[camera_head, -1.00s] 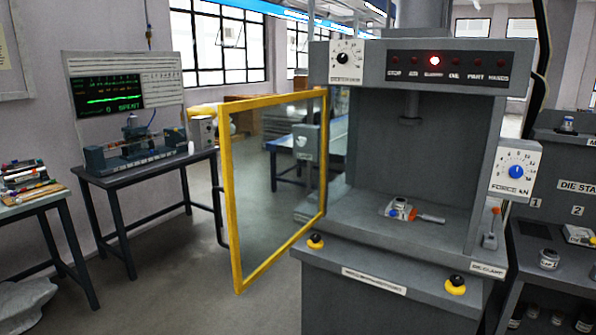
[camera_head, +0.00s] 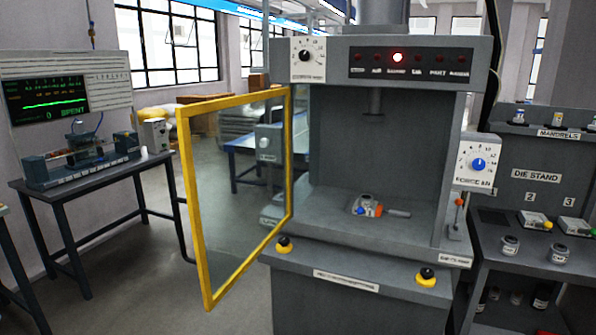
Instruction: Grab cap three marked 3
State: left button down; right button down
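I cannot make out a cap marked 3. Two small grey-and-white cylinders stand on the front of the die stand, one on the left (camera_head: 510,246) and one on the right (camera_head: 559,253); any marks on them are too small to read. A label with the number 3 (camera_head: 568,201) is on the die stand, above a flat block with a green part (camera_head: 577,226). Neither of my grippers is in view.
The grey press (camera_head: 390,240) stands in the middle, its yellow-framed door (camera_head: 195,210) swung open to the left. A die block (camera_head: 367,206) with a handle lies inside. A bench device (camera_head: 85,160) is at left; floor is free between.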

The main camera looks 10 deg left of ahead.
aim_at(363, 202)
jog(key=j+z, duration=0.6)
jog(key=j, duration=0.25)
jog(key=j+z, duration=0.3)
jog(key=j, duration=1.15)
jog(key=k+j, duration=0.1)
jog(key=j, duration=1)
jog(key=l+u, duration=0.15)
jog(key=u, duration=0.25)
jog(key=l+u, duration=0.1)
jog(key=u, duration=0.3)
jog(key=l+u, duration=0.15)
jog(key=u, duration=0.2)
jog(key=l+u, duration=0.3)
jog(key=k+l+u, duration=0.3)
jog(key=l, duration=0.2)
jog(key=i+l, duration=0.05)
jog(key=i, duration=0.05)
